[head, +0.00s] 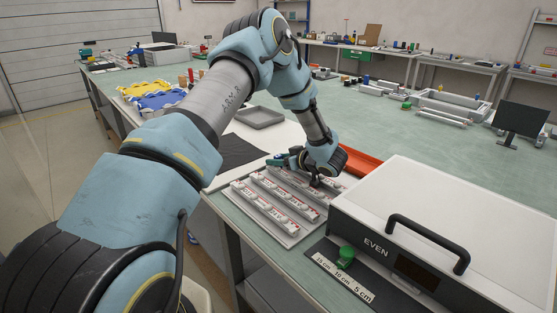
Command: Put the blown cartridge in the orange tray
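A pale board (294,239) on the near edge of the green bench carries rows of white holders (272,208) with small red marks. I cannot tell at this size which cartridge is blown. My gripper (314,183) points down over the back right part of the rows, close to them. Its fingers are small and dark, and I cannot tell whether they are open or hold anything. The orange tray (362,163) lies just behind and to the right of my gripper; my wrist hides part of it.
A large white box marked EVEN (450,205) with a black handle stands close on the right.

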